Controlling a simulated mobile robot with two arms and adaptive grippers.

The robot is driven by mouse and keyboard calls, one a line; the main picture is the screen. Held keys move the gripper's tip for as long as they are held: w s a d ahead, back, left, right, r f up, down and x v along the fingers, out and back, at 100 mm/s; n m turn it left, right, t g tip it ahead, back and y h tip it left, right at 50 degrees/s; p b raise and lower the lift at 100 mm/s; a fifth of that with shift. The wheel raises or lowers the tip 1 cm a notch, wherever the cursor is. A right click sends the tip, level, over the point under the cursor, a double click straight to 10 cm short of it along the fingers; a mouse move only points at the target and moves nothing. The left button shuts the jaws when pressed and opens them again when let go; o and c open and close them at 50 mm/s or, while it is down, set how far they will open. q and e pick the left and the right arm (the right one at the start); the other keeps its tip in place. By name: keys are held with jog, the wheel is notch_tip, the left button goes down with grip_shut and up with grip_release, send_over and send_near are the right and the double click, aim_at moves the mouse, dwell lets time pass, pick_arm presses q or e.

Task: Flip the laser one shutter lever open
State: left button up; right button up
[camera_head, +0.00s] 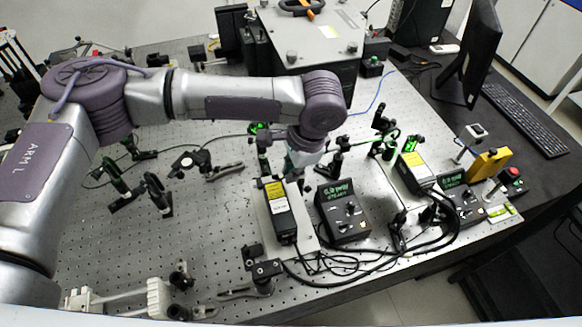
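A black laser box with a yellow label (279,213) lies on a pale plate left of centre. A second laser box with a yellow label (415,171) stands further right. I cannot tell from the picture which is laser one. No shutter lever can be made out; my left wrist and gripper cover the area behind the first laser's far end. My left arm reaches across from the left, and my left gripper (299,160) points down near that far end. Its fingers are too small and hidden to show whether they are open, or whether they touch anything. My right gripper is not in view.
A black controller with a green display (342,211) sits right of the first laser, and another controller (461,201) sits by the second. Loose black cables (350,262) lie in front. Optics mounts (152,194) stand on the perforated bench (215,225). A monitor (478,50) stands back right.

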pick_arm(q)
jog(key=o, duration=0.3)
jog(key=shift+d, duration=0.1)
jog(key=shift+r, duration=0.1)
jog(key=v, duration=1.1)
jog(key=shift+r, duration=0.4)
jog(key=shift+s+d+f, duration=0.1)
